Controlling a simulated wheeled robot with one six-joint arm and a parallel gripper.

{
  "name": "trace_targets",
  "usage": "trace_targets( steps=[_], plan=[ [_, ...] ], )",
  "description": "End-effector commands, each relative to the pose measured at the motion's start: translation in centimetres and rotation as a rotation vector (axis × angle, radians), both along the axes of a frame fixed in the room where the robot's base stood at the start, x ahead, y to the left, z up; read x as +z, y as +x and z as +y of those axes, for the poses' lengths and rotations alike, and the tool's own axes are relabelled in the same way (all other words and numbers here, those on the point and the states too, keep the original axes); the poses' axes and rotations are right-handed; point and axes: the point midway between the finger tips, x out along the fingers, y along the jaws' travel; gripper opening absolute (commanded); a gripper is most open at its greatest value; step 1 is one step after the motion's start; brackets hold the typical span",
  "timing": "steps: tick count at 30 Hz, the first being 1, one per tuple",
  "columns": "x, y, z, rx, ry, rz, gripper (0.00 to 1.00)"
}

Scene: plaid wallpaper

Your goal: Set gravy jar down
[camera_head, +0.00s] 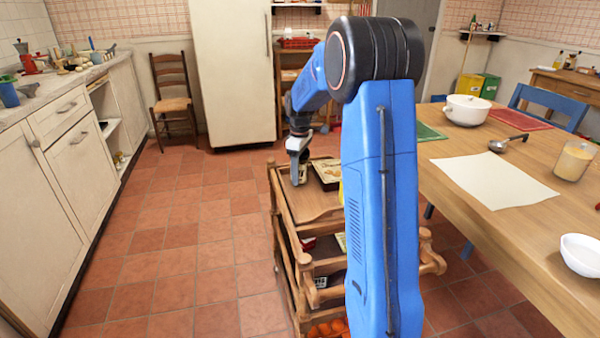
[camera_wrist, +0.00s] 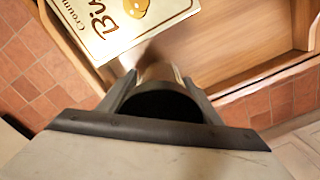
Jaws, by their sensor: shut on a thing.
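My gripper (camera_head: 298,160) is over the top shelf of a wooden trolley (camera_head: 318,203) in the head view. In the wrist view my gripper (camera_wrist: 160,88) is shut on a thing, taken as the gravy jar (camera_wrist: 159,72). Only a brownish, shiny part and a dark round part of it show between the fingers. The rest is hidden by the gripper. The trolley's wooden top (camera_wrist: 225,40) lies beyond it in the wrist view. I cannot tell whether the jar touches the shelf.
A cream printed box (camera_wrist: 125,20) lies beside the gripper on the trolley. The dining table (camera_head: 480,215) at right holds a white pot (camera_head: 466,109), a ladle (camera_head: 508,143) and a glass jar with beige contents (camera_head: 573,161). Tiled floor left of the trolley is clear.

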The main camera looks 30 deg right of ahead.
Motion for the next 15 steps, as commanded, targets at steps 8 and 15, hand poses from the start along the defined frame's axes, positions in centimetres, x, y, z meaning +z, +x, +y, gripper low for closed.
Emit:
trace_targets(
  steps=[8, 15],
  plan=[
    [-0.14, 0.03, -0.01, 0.000, -0.001, -0.002, 0.23],
    [-0.42, 0.03, 0.00, 0.000, 0.000, -0.001, 0.77]
  ],
)
